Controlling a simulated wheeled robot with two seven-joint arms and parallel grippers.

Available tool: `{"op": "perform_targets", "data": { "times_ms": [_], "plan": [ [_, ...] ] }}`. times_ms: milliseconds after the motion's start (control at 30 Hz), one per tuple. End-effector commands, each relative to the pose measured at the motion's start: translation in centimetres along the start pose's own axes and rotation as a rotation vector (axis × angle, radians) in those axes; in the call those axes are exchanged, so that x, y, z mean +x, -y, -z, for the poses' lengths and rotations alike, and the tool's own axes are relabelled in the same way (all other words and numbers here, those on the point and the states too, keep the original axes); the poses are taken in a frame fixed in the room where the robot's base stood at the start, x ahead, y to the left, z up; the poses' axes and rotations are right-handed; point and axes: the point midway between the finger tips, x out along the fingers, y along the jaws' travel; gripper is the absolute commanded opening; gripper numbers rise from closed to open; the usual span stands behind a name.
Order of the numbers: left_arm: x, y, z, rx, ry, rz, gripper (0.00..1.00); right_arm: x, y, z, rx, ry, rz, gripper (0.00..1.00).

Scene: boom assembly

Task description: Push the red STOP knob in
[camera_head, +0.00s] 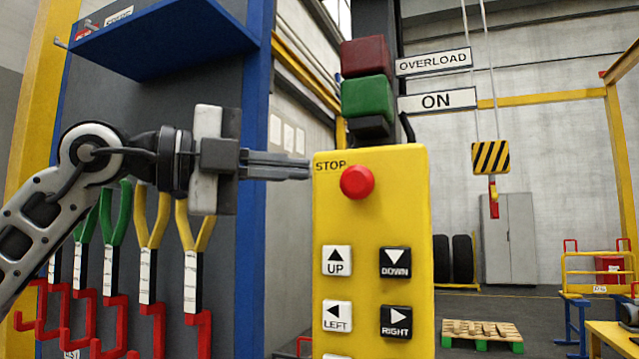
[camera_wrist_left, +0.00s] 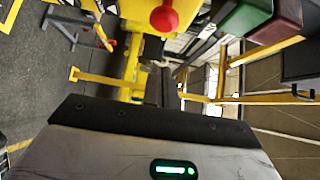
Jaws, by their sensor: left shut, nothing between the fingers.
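The red STOP knob (camera_head: 357,182) sits near the top of the yellow control box (camera_head: 372,222), right of the printed word STOP. My left gripper (camera_head: 309,170) is shut and empty. Its fingers point right, and in the picture their tips end at the box's upper left edge, left of the knob. I cannot tell whether the tips touch the box. In the left wrist view the red knob (camera_wrist_left: 164,17) shows at the top edge, with part of the yellow box around it; the fingertips are not clearly visible there. My right gripper is not in view.
UP, DOWN, LEFT and RIGHT buttons lie below the knob, such as the UP button (camera_head: 337,260). A green lamp (camera_head: 367,97) and a red lamp (camera_head: 365,56) stand above the box. A blue tool rack (camera_head: 240,240) with hanging tools is behind my left arm.

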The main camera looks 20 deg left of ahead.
Motion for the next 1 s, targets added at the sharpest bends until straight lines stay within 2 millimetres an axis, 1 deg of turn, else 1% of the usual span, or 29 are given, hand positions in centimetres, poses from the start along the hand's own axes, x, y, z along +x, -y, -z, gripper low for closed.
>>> {"op": "perform_targets", "data": {
  "times_ms": [33, 100, 200, 300, 467, 900, 967, 1000],
  "plan": [
    [-1.1, -0.1, -0.1, -0.001, 0.003, 0.002, 0.0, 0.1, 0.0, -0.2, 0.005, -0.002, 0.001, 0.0],
    [-2.3, -0.1, 0.0, 0.0, 0.002, 0.001, 0.0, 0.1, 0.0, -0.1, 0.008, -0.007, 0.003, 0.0],
    [-3.6, -0.1, 0.0, -0.001, 0.001, 0.001, 0.0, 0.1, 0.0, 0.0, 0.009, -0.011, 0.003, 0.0],
    [-4.3, 0.0, 0.0, -0.001, 0.0, 0.001, 0.0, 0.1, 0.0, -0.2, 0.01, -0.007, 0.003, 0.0],
    [-4.7, 0.0, 0.1, 0.0, -0.002, 0.0, 0.0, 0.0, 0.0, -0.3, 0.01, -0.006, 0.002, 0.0],
    [-4.6, 0.0, 0.1, 0.0, -0.002, 0.0, 0.0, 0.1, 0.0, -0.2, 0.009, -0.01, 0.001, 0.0],
    [-4.4, -0.1, 0.1, -0.001, -0.009, -0.002, 0.0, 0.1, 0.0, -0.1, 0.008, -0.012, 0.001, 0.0],
    [-4.0, -0.4, 0.2, -0.002, -0.023, -0.006, 0.0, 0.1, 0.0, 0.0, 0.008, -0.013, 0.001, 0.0]
  ]
}}
